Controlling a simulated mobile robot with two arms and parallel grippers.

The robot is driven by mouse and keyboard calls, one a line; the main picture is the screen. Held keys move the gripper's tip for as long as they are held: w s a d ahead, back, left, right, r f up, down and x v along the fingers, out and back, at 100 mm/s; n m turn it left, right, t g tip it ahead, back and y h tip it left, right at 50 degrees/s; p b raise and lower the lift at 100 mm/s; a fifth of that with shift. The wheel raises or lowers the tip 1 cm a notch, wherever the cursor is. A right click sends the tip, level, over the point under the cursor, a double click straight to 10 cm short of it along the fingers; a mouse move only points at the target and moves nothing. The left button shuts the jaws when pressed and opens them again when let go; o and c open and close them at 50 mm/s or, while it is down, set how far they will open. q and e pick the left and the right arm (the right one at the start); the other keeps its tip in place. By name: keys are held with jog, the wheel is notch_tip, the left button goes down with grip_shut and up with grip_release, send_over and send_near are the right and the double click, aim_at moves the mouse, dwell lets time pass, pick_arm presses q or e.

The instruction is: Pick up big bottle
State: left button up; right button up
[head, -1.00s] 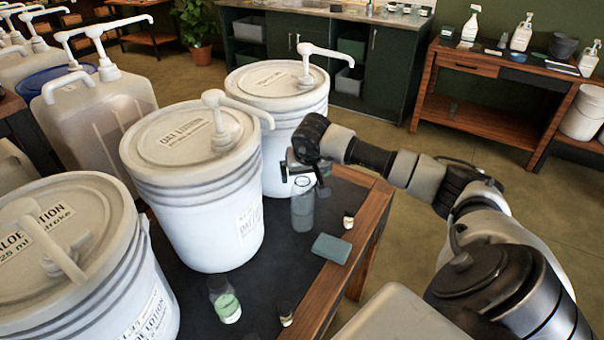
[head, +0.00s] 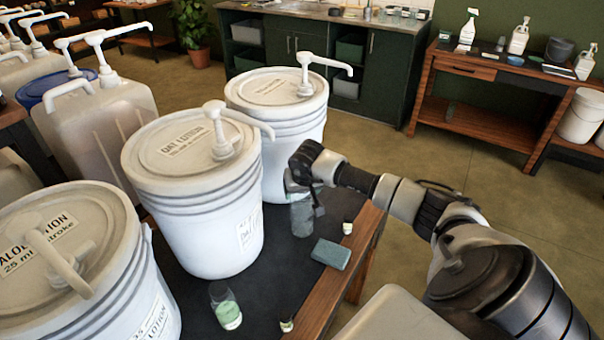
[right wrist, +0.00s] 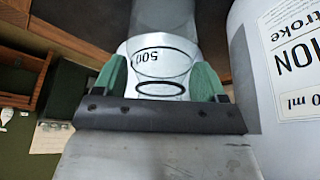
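The big bottle (head: 302,218) is clear and stands upright on the dark table mat, beside the far white bucket. In the right wrist view the bottle (right wrist: 160,62) shows a "500" mark. My right gripper (right wrist: 160,82) has its green finger pads on both sides of the bottle. The pads look open, with narrow gaps between them and the bottle's near end. In the head view my right gripper (head: 312,190) covers the bottle's upper part. My left gripper is not in view.
White pump buckets, the oat lotion one (head: 207,225), the far one (head: 285,130) and the aloe one (head: 90,285), stand left of the bottle.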

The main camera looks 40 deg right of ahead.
jog(key=c, duration=0.5)
jog(key=shift+o, duration=0.2)
